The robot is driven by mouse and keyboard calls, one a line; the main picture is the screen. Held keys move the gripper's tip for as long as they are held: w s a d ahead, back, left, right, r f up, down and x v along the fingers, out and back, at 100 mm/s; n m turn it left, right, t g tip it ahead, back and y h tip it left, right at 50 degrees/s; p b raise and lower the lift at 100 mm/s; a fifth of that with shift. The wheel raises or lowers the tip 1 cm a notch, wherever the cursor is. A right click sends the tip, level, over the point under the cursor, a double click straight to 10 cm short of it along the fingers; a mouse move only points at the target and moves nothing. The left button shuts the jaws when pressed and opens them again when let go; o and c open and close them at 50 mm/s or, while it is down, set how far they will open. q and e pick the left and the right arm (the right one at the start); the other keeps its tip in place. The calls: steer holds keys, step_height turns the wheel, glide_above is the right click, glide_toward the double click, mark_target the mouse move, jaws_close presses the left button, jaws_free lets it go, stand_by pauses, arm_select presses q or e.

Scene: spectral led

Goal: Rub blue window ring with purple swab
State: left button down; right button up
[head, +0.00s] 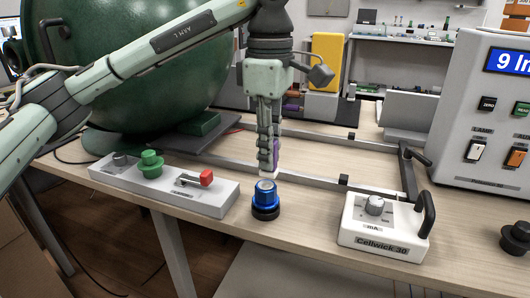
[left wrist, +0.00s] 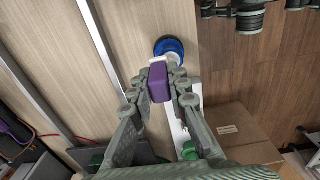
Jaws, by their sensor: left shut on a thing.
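My right gripper is not recognisable in either view.
A long white box (head: 209,197) with a green knob and red handle lies left of the ring. A white Cellwick box (head: 382,241) stands to the right. A large green sphere (head: 130,60) and metal rails (head: 310,183) are behind. A display console (head: 482,120) stands far right.

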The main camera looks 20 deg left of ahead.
arm_select(q)
steer(key=shift+w, duration=0.15)
stand_by(0.4)
steer(key=shift+s+b, duration=0.3)
steer(key=shift+s, duration=0.65)
steer(key=shift+f+b, duration=0.5)
steer(key=shift+f, duration=0.15)
steer(key=shift+s+f, duration=0.15)
steer(key=shift+s, duration=0.8)
steer(key=shift+b, duration=0.3)
steer(key=shift+r, duration=0.2)
stand_by(0.3)
